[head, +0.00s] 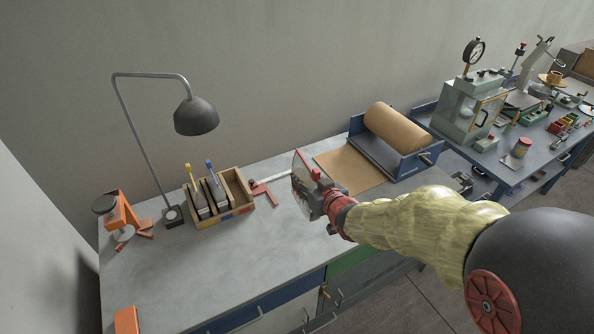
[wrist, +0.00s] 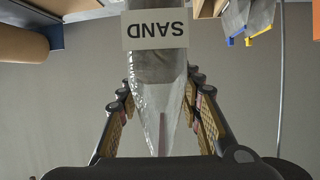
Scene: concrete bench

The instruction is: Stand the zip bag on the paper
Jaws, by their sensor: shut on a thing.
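The zip bag is a clear pouch with a grey fill and a white label reading SAND, upside down in the wrist view (wrist: 158,65). My gripper (wrist: 160,100) is shut on the bag's narrowing clear end, with a finger on each side. In the head view my gripper (head: 314,196) holds the bag (head: 301,170) over the bench, just left of the brown paper (head: 345,168). The paper lies flat in front of its roll. My gripper hides part of the bag, and its height above the bench is hard to tell.
The paper roll (head: 396,127) sits in a blue holder right of the paper. A wooden organiser (head: 238,190), a red square tool (head: 264,193) and a lamp (head: 196,116) stand left. An orange clamp stand (head: 121,214) is farther left.

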